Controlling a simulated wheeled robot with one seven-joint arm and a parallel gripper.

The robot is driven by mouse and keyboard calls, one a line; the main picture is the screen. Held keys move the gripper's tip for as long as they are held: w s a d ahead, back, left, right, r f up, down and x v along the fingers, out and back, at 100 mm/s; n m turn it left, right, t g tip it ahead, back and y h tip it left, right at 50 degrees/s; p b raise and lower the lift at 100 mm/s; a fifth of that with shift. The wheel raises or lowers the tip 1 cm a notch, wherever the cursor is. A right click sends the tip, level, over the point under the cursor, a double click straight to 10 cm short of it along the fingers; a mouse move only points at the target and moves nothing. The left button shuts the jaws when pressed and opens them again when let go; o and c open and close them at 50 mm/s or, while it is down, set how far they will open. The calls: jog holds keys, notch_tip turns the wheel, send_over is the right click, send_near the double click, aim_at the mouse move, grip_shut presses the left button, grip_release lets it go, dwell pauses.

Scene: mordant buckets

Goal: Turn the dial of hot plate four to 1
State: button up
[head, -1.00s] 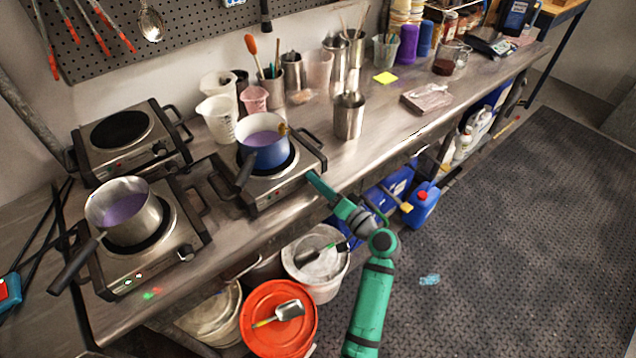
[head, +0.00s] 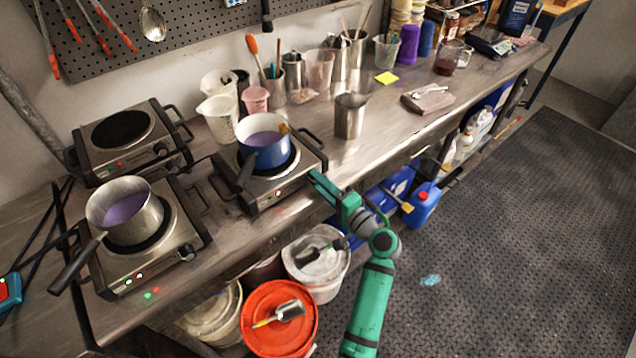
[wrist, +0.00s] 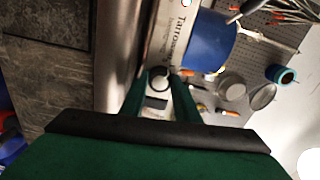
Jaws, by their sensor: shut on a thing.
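The hot plate (head: 262,196) under the blue pot (head: 265,153) stands at the table's front edge in the head view. I cannot read a number on it. My gripper (head: 314,176) is at the right end of its front panel. In the wrist view the front panel (wrist: 172,45) carries dark lettering, and my gripper (wrist: 162,76) has its fingers on either side of the round dial (wrist: 158,84), shut on it. The dial's pointer and scale are too small to read. Small lights (head: 278,193) show on this panel.
Another hot plate (head: 190,232) at the front left holds a steel pot (head: 125,212) with purple liquid. An empty hot plate (head: 170,165) stands behind it. A steel beaker (head: 350,117) stands right of the blue pot. Buckets stand below the table, including an orange-lidded one (head: 265,335).

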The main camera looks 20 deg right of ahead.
jog(key=shift+s+m, duration=0.15)
jog(key=shift+m, duration=0.55)
jog(key=shift+f, duration=0.1)
jog(key=o, duration=0.8)
jog(key=shift+c, duration=0.2)
jog(key=v, duration=1)
jog(key=shift+s, duration=0.3)
jog(key=shift+d, duration=0.1)
